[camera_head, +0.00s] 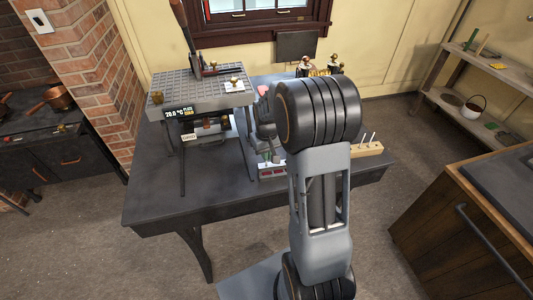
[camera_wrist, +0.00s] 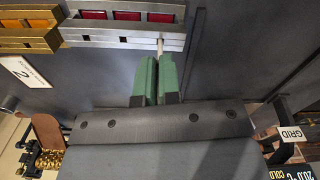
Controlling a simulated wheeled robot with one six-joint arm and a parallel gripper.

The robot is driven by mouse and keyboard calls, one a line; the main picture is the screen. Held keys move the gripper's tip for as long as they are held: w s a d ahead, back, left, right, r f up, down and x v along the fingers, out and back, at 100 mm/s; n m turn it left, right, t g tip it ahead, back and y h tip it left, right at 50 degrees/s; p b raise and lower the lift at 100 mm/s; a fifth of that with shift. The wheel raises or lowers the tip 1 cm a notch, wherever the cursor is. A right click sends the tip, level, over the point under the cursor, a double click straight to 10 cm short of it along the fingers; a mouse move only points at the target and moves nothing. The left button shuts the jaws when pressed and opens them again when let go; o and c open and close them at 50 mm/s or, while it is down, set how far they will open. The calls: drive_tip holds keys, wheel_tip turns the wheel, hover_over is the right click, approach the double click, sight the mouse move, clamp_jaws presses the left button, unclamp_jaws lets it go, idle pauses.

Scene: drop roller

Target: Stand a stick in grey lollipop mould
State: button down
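The grey lollipop mould (camera_wrist: 122,36) lies at the top of the wrist view, with red-filled cavities in a row. In the head view the grey mould (camera_head: 272,173) shows only partly, behind my arm. My gripper (camera_wrist: 158,75) has two green fingers, closed together with a thin gap. A thin pale stick (camera_wrist: 160,47) sticks out from between the fingertips, and its far end overlaps the mould's near edge, right of the middle. I cannot tell whether the stick's tip is seated in a slot or only above it.
A brass mould (camera_wrist: 28,42) lies left of the grey one, near a white card marked 2 (camera_wrist: 24,71). A wooden block with white sticks (camera_head: 367,149) stands to the right on the dark table (camera_head: 150,195). A grey gridded stand (camera_head: 200,90) rises at the left.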

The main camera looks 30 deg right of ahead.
drive_tip(key=shift+f+b, duration=1.05)
drive_tip(key=shift+f, duration=0.45)
drive_tip(key=c, duration=0.9)
unclamp_jaws()
drive_tip(key=shift+r, duration=0.25)
drive_tip(key=shift+r+p, duration=0.85)
drive_tip(key=shift+r, duration=0.2)
drive_tip(key=shift+r+p, duration=0.75)
drive_tip(key=shift+r, duration=0.05)
drive_tip(key=shift+r, duration=0.15)
drive_tip(key=shift+r+p, duration=0.75)
drive_tip(key=shift+r, duration=0.1)
